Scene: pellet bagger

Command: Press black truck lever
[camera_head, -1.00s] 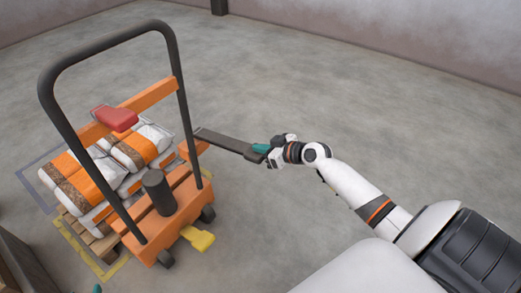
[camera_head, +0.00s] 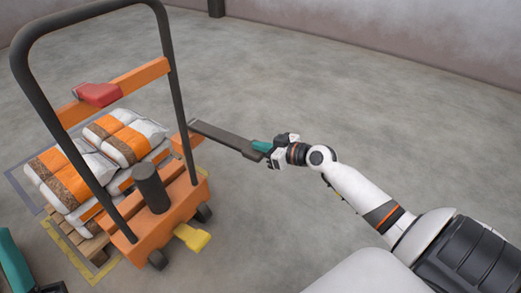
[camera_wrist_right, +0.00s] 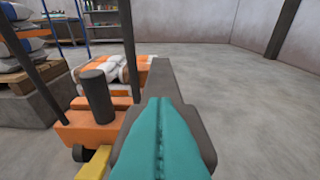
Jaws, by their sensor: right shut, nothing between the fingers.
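The black lever (camera_head: 222,136) is a flat dark bar sticking out to the right from the orange truck (camera_head: 160,228). My right gripper (camera_head: 262,147), with teal fingers, is shut and empty at the lever's outer end. In the right wrist view the fingers (camera_wrist_right: 162,140) lie over the lever's wide end (camera_wrist_right: 201,137) and hide much of it. I cannot tell whether they touch it. A teal part (camera_head: 12,262) at the lower left edge looks like a finger of my left gripper; its jaw opening does not show.
The truck has a tall dark frame handle (camera_head: 168,70), a red handle piece (camera_head: 98,94), a dark post (camera_head: 151,188) and a yellow pedal (camera_head: 192,237). Bags (camera_head: 125,135) lie on a pallet (camera_head: 90,247) behind it. The floor to the right is clear.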

